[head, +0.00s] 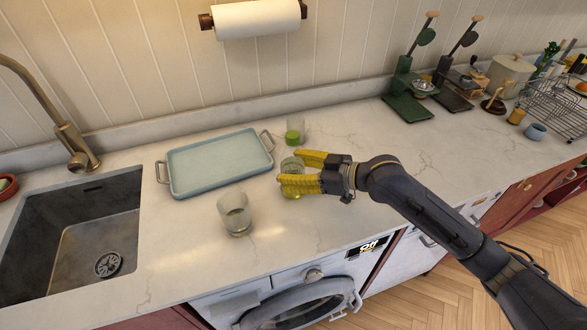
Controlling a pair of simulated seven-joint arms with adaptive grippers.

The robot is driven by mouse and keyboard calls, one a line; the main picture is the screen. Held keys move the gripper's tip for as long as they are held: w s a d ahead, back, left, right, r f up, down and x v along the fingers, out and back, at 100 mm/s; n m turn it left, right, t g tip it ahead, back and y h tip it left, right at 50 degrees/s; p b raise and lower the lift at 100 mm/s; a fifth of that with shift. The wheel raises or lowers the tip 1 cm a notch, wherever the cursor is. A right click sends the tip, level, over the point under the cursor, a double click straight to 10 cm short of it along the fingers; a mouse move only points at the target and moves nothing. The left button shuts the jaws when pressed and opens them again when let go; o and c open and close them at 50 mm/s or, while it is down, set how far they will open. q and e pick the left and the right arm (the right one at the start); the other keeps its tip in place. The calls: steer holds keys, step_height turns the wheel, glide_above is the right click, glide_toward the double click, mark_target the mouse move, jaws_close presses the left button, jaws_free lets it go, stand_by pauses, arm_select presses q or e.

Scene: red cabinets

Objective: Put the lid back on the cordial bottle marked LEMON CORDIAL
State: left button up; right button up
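My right gripper (291,167) has yellow fingers and reaches in from the right over the counter. Its fingers are apart, one behind and one in front of a small clear glass vessel (291,162) with something greenish low in it. I cannot tell whether they press on it. Another clear vessel with bright green contents (294,136) stands just behind. A third clear vessel (234,215) with a little liquid stands front left. No LEMON CORDIAL lettering is readable, and I cannot make out which is the bottle or where a lid lies. My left gripper is not in view.
A pale blue tray (219,162) with metal handles lies empty left of the gripper. A sink (75,235) is at the left. Green and dark stands (407,95) and a wire rack (556,108) are back right. The counter's front edge runs above a washing machine (300,303).

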steer(key=shift+r, duration=0.15)
steer(key=v, duration=1.2)
steer(key=shift+w, duration=0.1)
stand_by(0.4)
